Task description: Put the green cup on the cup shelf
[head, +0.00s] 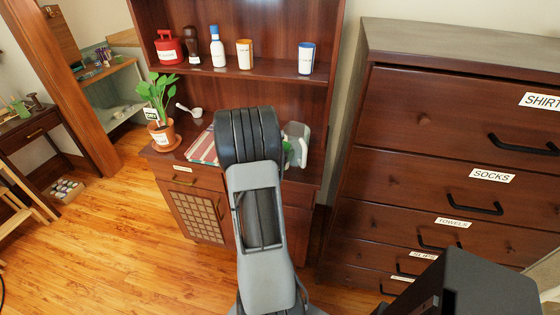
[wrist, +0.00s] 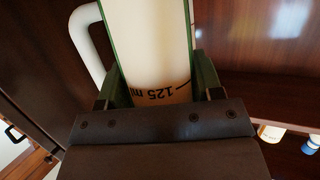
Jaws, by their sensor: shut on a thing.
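My gripper (wrist: 160,92) is shut on the green cup (wrist: 191,35), which has a broad pale label reading "125 ml", upside down in the wrist view. A white curved handle (wrist: 88,45) shows beside it; I cannot tell whether it belongs to the cup. In the head view my arm hides my gripper and most of what it holds. A pale grey-white piece with a handle (head: 302,150) shows right of my arm. The hutch shelf (head: 275,69) holds an orange-and-white cup (head: 245,54) and a blue-and-white cup (head: 306,58), with open room between them.
A red canister (head: 168,47), a brown bottle and a white-and-blue bottle (head: 217,48) stand left on that shelf. A potted plant (head: 159,110), a ladle (head: 192,111) and a striped cloth (head: 203,147) are on the counter below. A labelled dresser (head: 450,110) stands close on the right.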

